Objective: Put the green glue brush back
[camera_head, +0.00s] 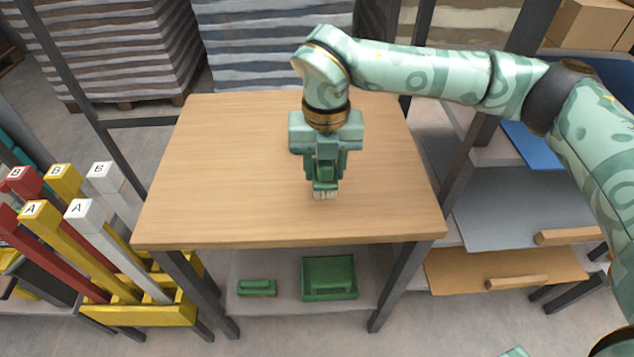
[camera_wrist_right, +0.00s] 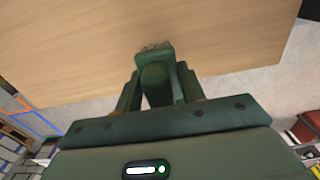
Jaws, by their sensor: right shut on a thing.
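My right gripper (camera_head: 325,172) is over the middle of the wooden table top, pointing down and toward the front edge. It is shut on the green glue brush (camera_head: 325,187), whose pale bristles show at its lower end. In the right wrist view the brush (camera_wrist_right: 154,78) sits between the two fingers, bristle end away from the palm. I cannot tell whether the bristles touch the table. On the shelf below lie a green tray-like box (camera_head: 329,292) and a smaller green brush-like item (camera_head: 257,288). My left gripper is not in view.
The table top (camera_head: 220,190) is otherwise bare. A yellow rack (camera_head: 150,315) with red, yellow and white posts marked A and B stands at the left. Shelves with a grey sheet (camera_head: 520,215) and brown boards (camera_head: 470,272) stand at the right. Stacked sacks (camera_head: 110,50) are behind.

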